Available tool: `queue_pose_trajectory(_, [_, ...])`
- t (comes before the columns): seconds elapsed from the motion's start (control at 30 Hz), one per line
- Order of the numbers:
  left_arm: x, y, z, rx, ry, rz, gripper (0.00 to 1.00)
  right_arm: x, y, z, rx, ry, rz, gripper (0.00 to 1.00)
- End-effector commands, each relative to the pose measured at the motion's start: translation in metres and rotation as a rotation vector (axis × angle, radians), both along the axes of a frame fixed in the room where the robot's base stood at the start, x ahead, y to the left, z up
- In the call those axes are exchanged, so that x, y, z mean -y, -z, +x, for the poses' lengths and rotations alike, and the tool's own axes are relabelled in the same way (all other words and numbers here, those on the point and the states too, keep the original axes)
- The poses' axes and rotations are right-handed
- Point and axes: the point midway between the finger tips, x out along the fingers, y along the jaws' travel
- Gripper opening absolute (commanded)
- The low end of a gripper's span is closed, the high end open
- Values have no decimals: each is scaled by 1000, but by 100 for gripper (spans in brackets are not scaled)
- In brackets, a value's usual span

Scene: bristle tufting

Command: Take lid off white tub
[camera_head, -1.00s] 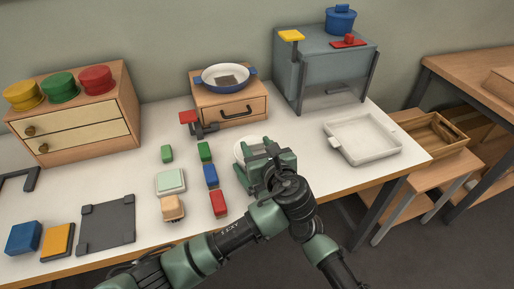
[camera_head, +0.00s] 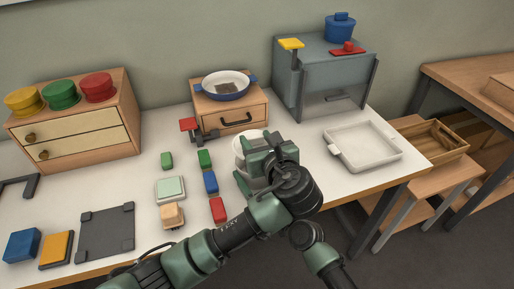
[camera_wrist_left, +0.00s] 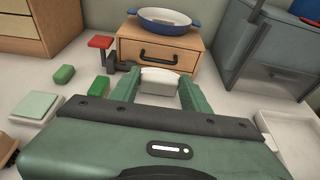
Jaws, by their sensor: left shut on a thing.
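The white tub (camera_head: 238,163) stands on the white table near the middle in the head view, partly hidden behind my left gripper (camera_head: 256,158). A pale round lid (camera_head: 246,139) shows above it at the green fingers. In the left wrist view the two fingers close on the sides of the white lid (camera_wrist_left: 160,80). My left gripper is shut on it. Whether the lid is fully clear of the rim is hidden by the gripper. My right gripper is not in view.
Red (camera_head: 218,209), blue (camera_head: 210,182) and green (camera_head: 205,159) blocks stand just left of the tub. A small wooden drawer (camera_head: 232,117) with a blue-rimmed pan (camera_head: 226,79) stands behind. A white tray (camera_head: 362,145) lies to the right, with bare table between.

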Motion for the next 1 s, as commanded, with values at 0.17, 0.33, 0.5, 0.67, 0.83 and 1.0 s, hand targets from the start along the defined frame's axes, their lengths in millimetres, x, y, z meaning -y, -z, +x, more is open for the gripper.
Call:
queue_pose_trajectory(0.17, [0,-4,0,-1,1,0,0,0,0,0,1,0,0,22])
queue_pose_trajectory(0.33, [0,-4,0,-1,1,0,0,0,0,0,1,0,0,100])
queue_pose_trajectory(0.5, [0,-4,0,-1,1,0,0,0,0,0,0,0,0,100])
queue_pose_trajectory(0.67, [0,-4,0,-1,1,0,0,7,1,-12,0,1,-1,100])
queue_pose_trajectory(0.83, [0,-5,0,-1,1,0,0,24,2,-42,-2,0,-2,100])
queue_pose_trajectory(1.0, [0,-3,0,-1,1,0,0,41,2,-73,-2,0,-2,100])
